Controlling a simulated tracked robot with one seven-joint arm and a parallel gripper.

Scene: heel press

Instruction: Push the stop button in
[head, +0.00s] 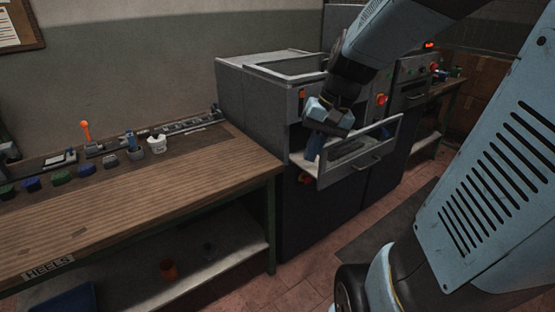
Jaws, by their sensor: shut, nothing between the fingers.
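The heel press (243,105) is a grey cabinet with a dark lower front, right of the bench. A red button on a yellow base (381,99) shows on its front, right of my arm. Another red knob (306,178) is low on the front, below my gripper. I cannot tell for certain which one is the stop button. My gripper (312,150) is shut and empty, pointing down at the left end of the open guard or drawer. It is apart from the red button on yellow. My wrist hides part of the press front.
The open framed front (380,138) juts out from the press. A wooden bench (150,195) with heels and small tools stands at left. A second machine (410,85) with a lit red display and red button is behind at right. Floor in front is clear.

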